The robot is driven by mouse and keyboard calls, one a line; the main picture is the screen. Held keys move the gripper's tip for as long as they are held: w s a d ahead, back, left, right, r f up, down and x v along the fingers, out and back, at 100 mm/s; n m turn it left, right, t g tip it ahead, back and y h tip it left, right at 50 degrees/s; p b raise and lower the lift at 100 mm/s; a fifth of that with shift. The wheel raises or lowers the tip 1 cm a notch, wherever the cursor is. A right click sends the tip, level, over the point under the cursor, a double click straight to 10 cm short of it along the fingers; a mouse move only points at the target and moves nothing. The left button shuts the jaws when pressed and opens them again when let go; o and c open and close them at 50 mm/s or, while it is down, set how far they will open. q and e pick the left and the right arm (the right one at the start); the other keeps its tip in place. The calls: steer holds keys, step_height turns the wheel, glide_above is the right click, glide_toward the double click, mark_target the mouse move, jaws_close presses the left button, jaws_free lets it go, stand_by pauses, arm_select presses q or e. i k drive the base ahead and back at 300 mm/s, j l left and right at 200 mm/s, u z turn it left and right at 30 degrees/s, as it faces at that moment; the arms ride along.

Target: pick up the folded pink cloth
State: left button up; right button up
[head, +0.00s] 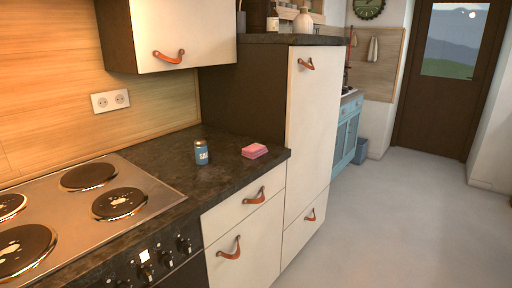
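The folded pink cloth (254,151) lies on the dark countertop (225,172), near its right front corner and close to the tall cabinet. It looks like a small flat pink block. Nothing covers it. Neither of my grippers shows in the head view, so nothing of mine is near the cloth.
A blue can (201,152) stands on the counter left of the cloth. A stove (140,203) with several hotplates fills the left. The tall cabinet (313,120) rises to the right, and an upper cabinet (185,35) hangs above. The grey floor (385,225) is clear at right.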

mark_target(254, 150)
steer(key=i+l+u, duration=0.1)
steer(key=i+l, duration=0.15)
steer(key=i+l+u, duration=0.1)
steer(key=l, duration=0.3)
steer(key=i+l+u, duration=0.1)
steer(key=i+l, duration=0.4)
steer(key=l, duration=0.25)
steer(key=i+l+u, duration=0.15)
steer(key=l, duration=0.2)
